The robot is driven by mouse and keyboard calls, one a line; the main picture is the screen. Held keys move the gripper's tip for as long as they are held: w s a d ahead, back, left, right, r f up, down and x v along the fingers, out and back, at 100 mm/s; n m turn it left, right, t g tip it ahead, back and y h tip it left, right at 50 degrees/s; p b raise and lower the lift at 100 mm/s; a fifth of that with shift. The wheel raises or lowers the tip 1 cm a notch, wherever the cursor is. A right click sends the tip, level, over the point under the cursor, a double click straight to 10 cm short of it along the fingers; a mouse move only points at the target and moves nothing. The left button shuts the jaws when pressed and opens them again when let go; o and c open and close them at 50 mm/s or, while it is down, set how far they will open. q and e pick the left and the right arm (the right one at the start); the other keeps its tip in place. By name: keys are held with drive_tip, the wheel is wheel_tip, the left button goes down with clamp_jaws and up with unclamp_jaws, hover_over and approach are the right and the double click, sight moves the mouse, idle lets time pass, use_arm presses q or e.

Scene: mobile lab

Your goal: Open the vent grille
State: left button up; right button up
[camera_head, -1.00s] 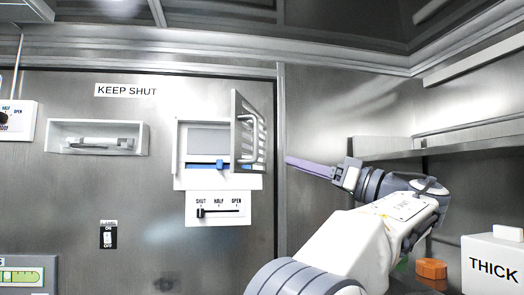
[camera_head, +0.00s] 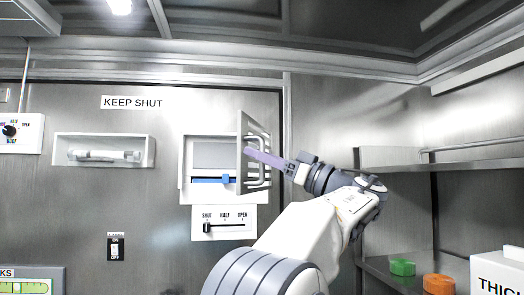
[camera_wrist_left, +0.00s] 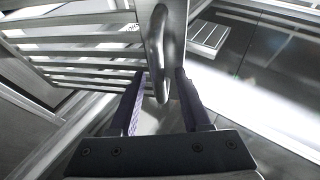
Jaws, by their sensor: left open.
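The vent grille (camera_head: 244,122) is a slatted metal panel that stands swung out at the right side of the white-framed vent opening (camera_head: 213,152). Its slats (camera_wrist_left: 85,48) fill the upper left of the left wrist view. A curved bar handle (camera_wrist_left: 157,45) sticks out from the grille. My left gripper (camera_head: 249,153) has purple fingers and reaches the grille from the right. In the left wrist view the gripper (camera_wrist_left: 158,78) is open, with the handle between its two fingers. I cannot tell whether either finger touches it. My right gripper is not in view.
A blue slider (camera_head: 213,180) sits in the vent opening. Below is a SHUT/HALF/OPEN lever panel (camera_head: 224,222) with its knob at SHUT. A recessed box (camera_head: 104,151) is to the left. Shelves at right hold green (camera_head: 402,268) and orange (camera_head: 438,284) pieces.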

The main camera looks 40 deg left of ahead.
use_arm(q)
clamp_jaws()
idle(1.4)
